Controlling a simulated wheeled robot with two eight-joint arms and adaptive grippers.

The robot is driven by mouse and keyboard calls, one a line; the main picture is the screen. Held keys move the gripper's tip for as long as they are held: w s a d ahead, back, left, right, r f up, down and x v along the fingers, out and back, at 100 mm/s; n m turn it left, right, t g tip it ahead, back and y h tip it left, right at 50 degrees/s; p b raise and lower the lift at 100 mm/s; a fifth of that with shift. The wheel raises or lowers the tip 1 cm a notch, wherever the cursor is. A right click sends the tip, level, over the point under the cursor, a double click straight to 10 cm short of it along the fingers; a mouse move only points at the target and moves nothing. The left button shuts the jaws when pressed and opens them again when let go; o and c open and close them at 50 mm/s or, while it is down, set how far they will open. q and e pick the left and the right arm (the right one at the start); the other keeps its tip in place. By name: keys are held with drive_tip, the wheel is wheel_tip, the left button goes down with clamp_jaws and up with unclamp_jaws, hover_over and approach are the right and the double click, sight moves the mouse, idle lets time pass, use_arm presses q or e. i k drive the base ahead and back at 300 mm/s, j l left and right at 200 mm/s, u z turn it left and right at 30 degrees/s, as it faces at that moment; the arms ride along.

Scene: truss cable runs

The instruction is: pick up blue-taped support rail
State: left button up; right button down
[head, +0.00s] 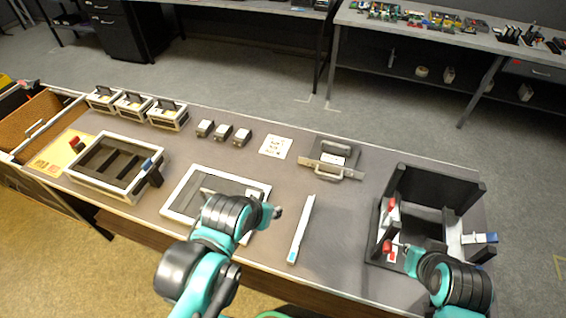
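A long white support rail (303,226) lies on the table right of the middle, running front to back. A patch of blue tape (292,256) shows at its near end. My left gripper (277,212) is just left of the rail, apart from it in the picture. Its fingers are small and dark, and I cannot tell whether they are open. My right gripper (403,248) is at the black open-topped fixture on the right, close to a red part (387,247). Its fingers are too small to read. Neither gripper appears to touch the rail.
The black fixture (475,188) stands at the right, with a blue-ended white piece (480,238) beside it. A white frame (184,193) lies partly under my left arm. A handled plate (333,159) lies behind the rail. Another white frame (83,184) is at left.

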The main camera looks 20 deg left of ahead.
sight(291, 259)
drive_tip(key=k+j+u, duration=0.1)
drive_tip(key=k+u, duration=0.15)
drive_tip(key=k, duration=0.4)
drive_tip(key=l+u, duration=0.25)
drive_tip(key=u, duration=0.25)
drive_tip(key=k+l+u, duration=0.2)
drive_tip(key=u, duration=0.3)
drive_tip(key=k+l+u, duration=0.1)
drive_tip(key=u, duration=0.4)
drive_tip(key=k+l, duration=0.55)
